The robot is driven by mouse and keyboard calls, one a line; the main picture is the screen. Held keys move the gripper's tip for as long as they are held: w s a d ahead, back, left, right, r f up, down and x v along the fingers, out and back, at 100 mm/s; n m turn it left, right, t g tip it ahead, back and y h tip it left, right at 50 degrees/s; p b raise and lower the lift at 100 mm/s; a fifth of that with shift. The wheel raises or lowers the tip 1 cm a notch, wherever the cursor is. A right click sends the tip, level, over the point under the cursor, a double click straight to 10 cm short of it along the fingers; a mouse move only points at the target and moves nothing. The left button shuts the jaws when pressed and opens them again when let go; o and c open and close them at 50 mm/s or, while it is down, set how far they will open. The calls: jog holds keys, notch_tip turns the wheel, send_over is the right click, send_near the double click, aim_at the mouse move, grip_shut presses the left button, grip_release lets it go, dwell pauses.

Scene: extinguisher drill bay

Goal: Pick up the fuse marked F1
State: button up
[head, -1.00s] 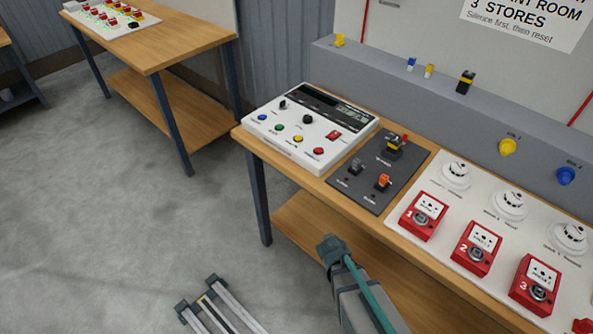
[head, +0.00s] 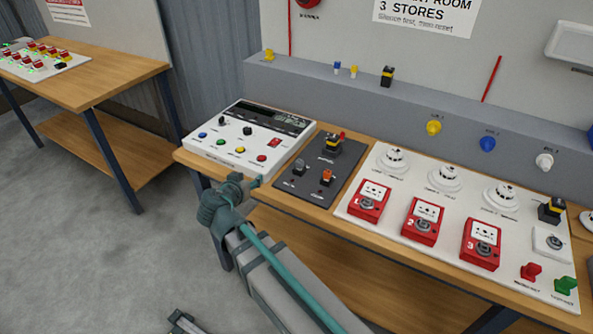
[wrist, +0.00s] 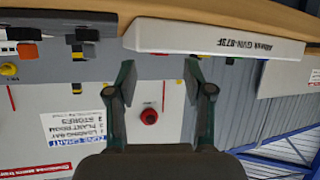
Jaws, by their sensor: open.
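No F1 marking is readable on either, so I cannot tell which is F1. My gripper (head: 252,183) is near the bench's front edge, below and in front of these pieces, and looks small and partly hidden by my arm. In the wrist view, which is upside down, its two fingers (wrist: 160,85) are spread apart with nothing between them.
A white control panel (head: 230,158) and a dark switch plate (head: 305,190) lie on the bench near my gripper. Red call points (head: 424,221) and white detectors (head: 445,177) stand farther right. A black-and-yellow switch (head: 387,76) sits on the ledge. A second wooden table (head: 100,85) is at left.

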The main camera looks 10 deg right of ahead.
aim_at(298, 162)
jog(key=d+r+m+h, duration=0.1)
jog(key=d, duration=0.2)
jog(key=d+m+g+h, duration=0.1)
jog(key=d, duration=0.2)
jog(key=s+d+r+m+h, duration=0.1)
jog(key=d+m, duration=0.1)
jog(key=d, duration=0.1)
jog(key=shift+s+d+r+g, duration=0.1)
jog(key=shift+d+r+g, duration=0.2)
jog(key=shift+d, duration=0.1)
jog(key=shift+h, duration=0.3)
jog(key=p+x, duration=0.1)
jog(key=x, duration=0.3)
jog(key=shift+d+r, duration=0.15)
jog(key=shift+d, duration=0.1)
jog(key=shift+w+d+f, duration=0.3)
jog(key=shift+w+d, duration=0.05)
jog(key=shift+w, duration=0.1)
jog(key=shift+w+d+f+p, duration=0.1)
jog(key=shift+w+d+p, duration=0.2)
jog(key=shift+w+p, duration=0.15)
jog(key=p+x, duration=0.1)
jog(key=x, duration=0.2)
jog(key=shift+d+p, duration=0.15)
jog(key=shift+p, duration=0.25)
jog(key=shift+w+d+f, duration=0.25)
jog(key=shift+w+f, duration=0.05)
jog(key=c, duration=0.9)
